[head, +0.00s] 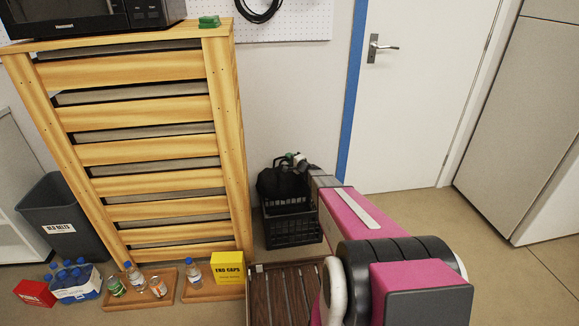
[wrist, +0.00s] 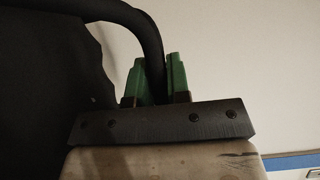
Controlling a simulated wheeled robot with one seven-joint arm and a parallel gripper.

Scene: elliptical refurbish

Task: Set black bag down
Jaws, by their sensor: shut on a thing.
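The black bag (head: 277,184) shows in the head view at or just above a black crate (head: 292,231), beside the wooden slatted unit. I cannot tell whether the bag rests on the crate. My gripper (head: 294,161) is at the top of the bag. In the wrist view, the green fingers of my gripper (wrist: 155,82) are shut on the bag's black handle (wrist: 147,30), which arches up and to the left. The dark body of the bag (wrist: 45,90) fills the left of that view. Its underside is hidden there.
The wooden slatted unit (head: 140,155) stands left of the crate. A slatted wooden box (head: 283,296) lies in front. Wooden trays (head: 145,299) with bottles and a can, a yellow box (head: 227,267) and a grey bin (head: 62,215) are at left. Floor before the door is clear.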

